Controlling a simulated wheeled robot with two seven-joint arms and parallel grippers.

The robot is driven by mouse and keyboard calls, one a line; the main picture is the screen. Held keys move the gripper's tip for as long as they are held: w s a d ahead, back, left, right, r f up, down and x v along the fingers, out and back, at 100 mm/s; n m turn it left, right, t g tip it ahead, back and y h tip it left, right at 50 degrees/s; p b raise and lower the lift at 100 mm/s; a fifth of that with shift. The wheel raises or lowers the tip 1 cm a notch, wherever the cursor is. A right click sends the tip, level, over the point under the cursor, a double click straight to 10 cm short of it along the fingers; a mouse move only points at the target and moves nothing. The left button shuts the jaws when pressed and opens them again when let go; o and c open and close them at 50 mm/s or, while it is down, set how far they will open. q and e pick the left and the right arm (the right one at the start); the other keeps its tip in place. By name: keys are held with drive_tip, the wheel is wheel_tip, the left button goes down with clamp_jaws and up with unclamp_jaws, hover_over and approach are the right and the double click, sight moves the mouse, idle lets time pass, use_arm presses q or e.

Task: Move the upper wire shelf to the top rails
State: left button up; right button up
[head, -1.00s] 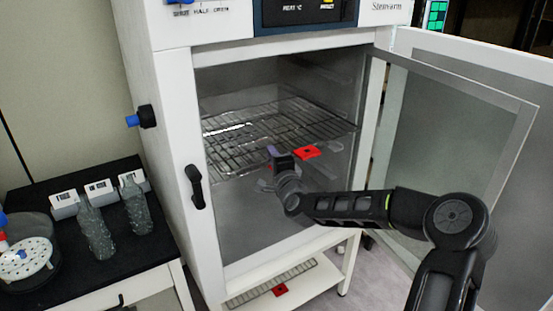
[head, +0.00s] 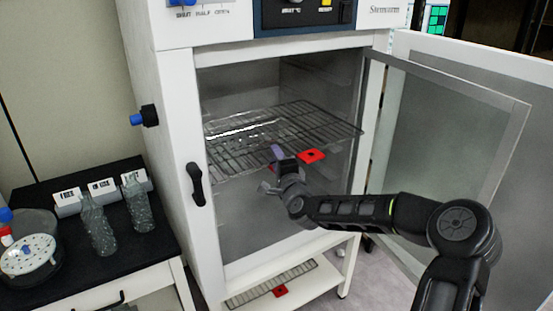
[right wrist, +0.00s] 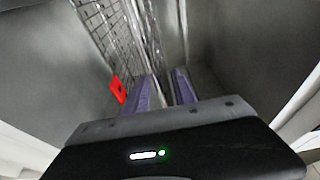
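My right gripper (head: 280,160) is at the front edge, just left of the tag. In the right wrist view, the shelf's wires (right wrist: 118,30) run down between the two purple finger pads of the right gripper (right wrist: 166,88), which look closed on the front edge. The red tag also shows there, beside the fingers. My left gripper is out of view.
The glass inner door (head: 450,130) and white outer door (head: 530,120) stand open at right. Another wire rack (head: 265,288) with a red tag lies on the stand below. A black-topped table (head: 130,250) at left holds bottles and label cards. The chamber below the shelf looks empty.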

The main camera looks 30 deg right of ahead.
drive_tip(key=s+a+b, duration=0.1)
drive_tip(key=s, duration=0.6)
drive_tip(key=shift+s+a, duration=0.25)
drive_tip(key=shift+s, duration=0.1)
idle(0.4)
drive_tip(key=s+a+f+n+g+y, duration=0.25)
drive_tip(key=s+a+f, duration=0.2)
drive_tip(key=f, duration=0.55)
drive_tip(key=s+a+f+n+g+y, duration=0.1)
drive_tip(key=s+a+f+n+g, duration=0.3)
drive_tip(key=f, duration=0.6)
drive_tip(key=s+a+f+n+g+y, duration=0.25)
drive_tip(key=a+f+n, duration=0.2)
drive_tip(key=f, duration=0.55)
drive_tip(key=s+a+f+n+g, duration=0.2)
drive_tip(key=s+a+f, duration=0.2)
drive_tip(key=s, duration=0.4)
drive_tip(key=s+a+f+n+g+y, duration=0.1)
drive_tip(key=s+a+f+n+g, duration=0.2)
drive_tip(key=s+a+f, duration=0.2)
drive_tip(key=s+a+f+n+g, duration=0.2)
drive_tip(key=s+a+f, duration=0.3)
drive_tip(key=s, duration=0.7)
drive_tip(key=a+g, duration=0.1)
drive_tip(key=a, duration=0.1)
drive_tip(key=shift+s+a+y, duration=0.3)
drive_tip(key=shift+a, duration=0.05)
